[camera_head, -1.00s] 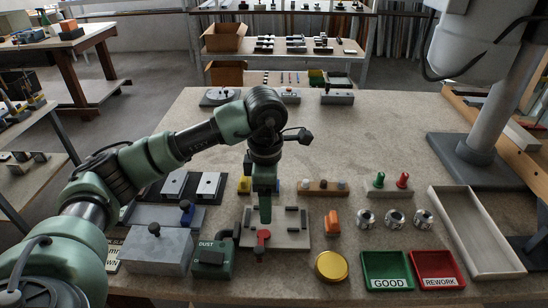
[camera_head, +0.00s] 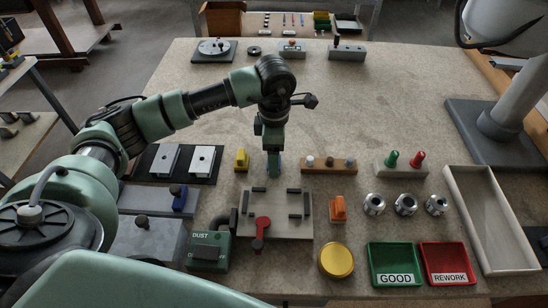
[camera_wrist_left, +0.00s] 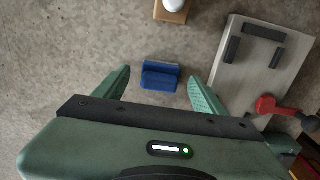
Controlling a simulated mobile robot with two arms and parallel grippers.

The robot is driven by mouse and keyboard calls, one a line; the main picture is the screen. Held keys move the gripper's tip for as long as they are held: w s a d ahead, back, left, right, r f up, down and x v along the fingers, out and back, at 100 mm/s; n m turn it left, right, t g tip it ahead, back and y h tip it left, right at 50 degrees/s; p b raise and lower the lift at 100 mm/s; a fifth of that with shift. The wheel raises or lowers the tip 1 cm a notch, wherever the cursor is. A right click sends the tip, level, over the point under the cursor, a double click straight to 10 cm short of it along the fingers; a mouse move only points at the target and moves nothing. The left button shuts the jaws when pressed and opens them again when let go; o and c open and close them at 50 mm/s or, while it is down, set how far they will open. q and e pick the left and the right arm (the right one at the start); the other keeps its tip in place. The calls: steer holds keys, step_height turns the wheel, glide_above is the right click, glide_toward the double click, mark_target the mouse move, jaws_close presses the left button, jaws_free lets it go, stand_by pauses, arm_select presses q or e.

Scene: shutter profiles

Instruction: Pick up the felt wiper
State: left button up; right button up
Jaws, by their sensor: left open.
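The blue block that looks like the felt wiper (camera_wrist_left: 160,76) lies on the table in the left wrist view, between and ahead of my two spread fingers. It has a darker blue lower part and a lighter blue ridge. My left gripper (camera_wrist_left: 161,92) is open and empty, with bare table visible between each finger and the block. In the head view my left gripper (camera_head: 273,172) points down behind the fixture board, and it mostly hides the blue block there. My right gripper is in neither view.
A fixture board (camera_head: 275,228) with a red lever (camera_head: 262,228) lies in front. A yellow piece (camera_head: 241,160) stands left, a wooden block with knobs (camera_head: 328,166) right. Green GOOD (camera_head: 395,283) and red REWORK (camera_head: 446,282) trays are front right.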

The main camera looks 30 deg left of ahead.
arm_select(q)
steer(key=shift+f, duration=0.7)
steer(key=c, duration=1.5)
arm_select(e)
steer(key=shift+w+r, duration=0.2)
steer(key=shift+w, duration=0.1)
arm_select(q)
steer(key=shift+r, duration=0.1)
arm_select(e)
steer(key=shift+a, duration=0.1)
